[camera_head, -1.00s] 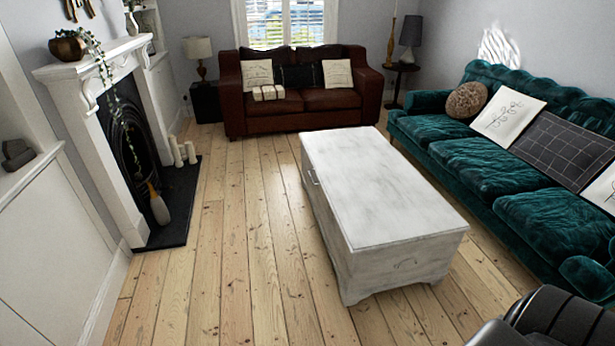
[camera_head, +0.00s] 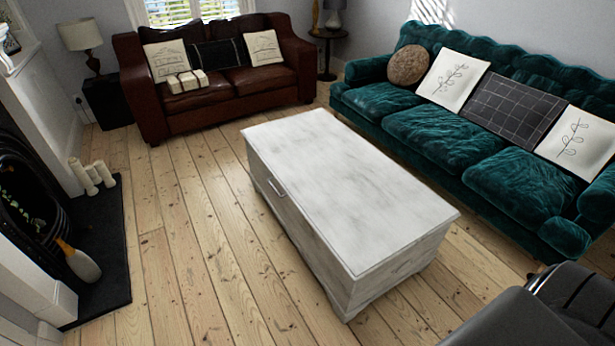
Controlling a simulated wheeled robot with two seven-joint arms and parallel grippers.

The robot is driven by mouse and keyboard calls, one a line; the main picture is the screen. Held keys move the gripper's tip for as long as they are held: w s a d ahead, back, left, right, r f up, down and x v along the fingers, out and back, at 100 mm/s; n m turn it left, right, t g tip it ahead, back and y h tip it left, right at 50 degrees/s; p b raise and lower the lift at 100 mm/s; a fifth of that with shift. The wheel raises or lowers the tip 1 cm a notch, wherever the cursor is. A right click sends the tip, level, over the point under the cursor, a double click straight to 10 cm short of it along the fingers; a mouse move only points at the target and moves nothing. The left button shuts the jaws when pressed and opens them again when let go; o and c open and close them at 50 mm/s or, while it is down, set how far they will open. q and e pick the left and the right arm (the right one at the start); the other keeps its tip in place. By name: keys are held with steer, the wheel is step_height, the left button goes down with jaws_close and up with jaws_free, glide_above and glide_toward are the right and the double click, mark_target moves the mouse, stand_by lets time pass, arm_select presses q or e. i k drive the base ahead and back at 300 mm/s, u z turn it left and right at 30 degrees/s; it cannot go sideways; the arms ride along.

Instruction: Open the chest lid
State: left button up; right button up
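A white-washed wooden chest (camera_head: 311,262) stands on the floorboards in the middle of the view. Its flat lid (camera_head: 345,185) lies closed on top, and nothing rests on it. A small metal handle (camera_head: 277,188) is on the upper part of its long left side, near the far end. Neither of my grippers shows in the view, so I cannot see where they are or whether they are open.
Bare floor (camera_head: 190,235) lies between chest and fireplace hearth (camera_head: 105,270). Candles (camera_head: 90,176) and a vase (camera_head: 82,264) stand there. A brown sofa (camera_head: 220,105) is behind; a green sofa (camera_head: 440,140) is close on the right. A black shape at lower right is unclear.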

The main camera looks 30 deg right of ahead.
mark_target(368, 210)
steer(key=z, duration=0.85)
steer(key=i, duration=0.9)
steer(key=z, duration=0.9)
